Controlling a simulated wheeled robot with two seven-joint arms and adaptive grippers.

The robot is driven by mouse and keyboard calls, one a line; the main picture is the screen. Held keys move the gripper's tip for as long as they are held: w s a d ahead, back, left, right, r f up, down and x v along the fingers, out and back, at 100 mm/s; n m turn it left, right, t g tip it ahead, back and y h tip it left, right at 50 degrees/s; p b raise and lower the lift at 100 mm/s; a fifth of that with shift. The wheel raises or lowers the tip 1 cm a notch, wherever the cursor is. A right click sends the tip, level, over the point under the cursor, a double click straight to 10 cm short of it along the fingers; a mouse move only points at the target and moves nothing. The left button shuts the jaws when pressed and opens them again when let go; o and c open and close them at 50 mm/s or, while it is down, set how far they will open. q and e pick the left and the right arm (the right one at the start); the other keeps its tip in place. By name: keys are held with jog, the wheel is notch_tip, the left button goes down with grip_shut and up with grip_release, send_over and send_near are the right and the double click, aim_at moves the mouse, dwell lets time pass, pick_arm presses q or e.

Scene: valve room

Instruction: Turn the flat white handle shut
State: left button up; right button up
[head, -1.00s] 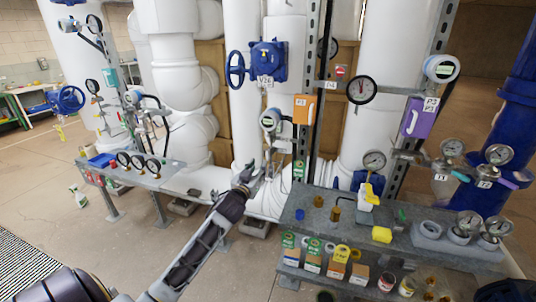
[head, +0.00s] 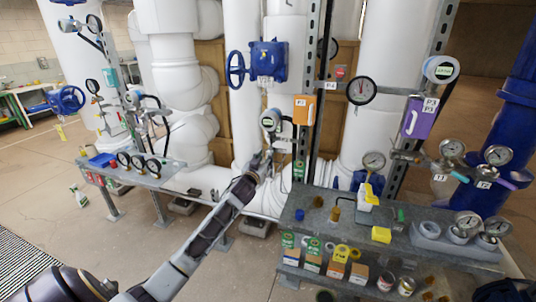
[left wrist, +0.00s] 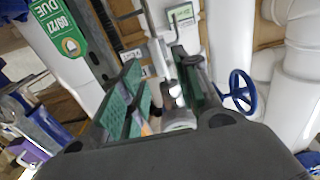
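My left gripper (head: 262,161) is raised in front of the white pipes, at the small valve line below a round-faced transmitter (head: 270,120). In the left wrist view its green-padded fingers (left wrist: 165,75) are apart. A pale metal fitting (left wrist: 172,92) and a thin upright stem show between or just beyond them. A flat, pale bar (left wrist: 150,18) shows above the stem; it may be the white handle, but I cannot tell for sure. Contact with the fingers cannot be made out. My right gripper is not in view.
A blue handwheel (left wrist: 240,92) is right of the fingers in the wrist view. A grey bench (head: 330,207) with caps, gauges and small boxes stands at the front right. An orange box (head: 304,110) and a purple box (head: 418,118) hang on the uprights.

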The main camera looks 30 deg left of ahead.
aim_at(267, 154)
pick_arm(q)
jog(key=shift+x, duration=1.7)
jog(key=shift+w, duration=0.4)
jog(key=shift+w+a, duration=0.1)
jog(key=shift+w, duration=0.1)
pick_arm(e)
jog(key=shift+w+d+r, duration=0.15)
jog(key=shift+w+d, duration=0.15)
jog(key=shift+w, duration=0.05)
